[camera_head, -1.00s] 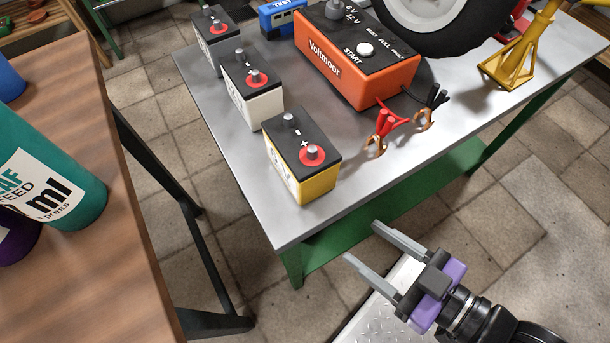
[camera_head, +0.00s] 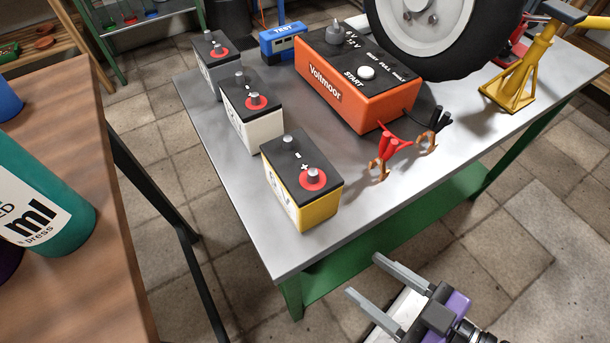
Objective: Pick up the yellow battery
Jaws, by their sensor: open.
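The yellow battery (camera_head: 318,213) stands upright near the front corner of the grey metal table (camera_head: 352,230). It has a black top with two posts, one ringed in red. My gripper (camera_head: 362,275) is at the lower right, in front of the table's near edge and apart from the battery. Its two grey fingers are spread with nothing between them.
A white battery (camera_head: 266,132) and a grey battery (camera_head: 218,76) stand in a row behind it. A wheel (camera_head: 425,45) and yellow stand (camera_head: 516,85) are farther right. A wooden table (camera_head: 100,190) is at left.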

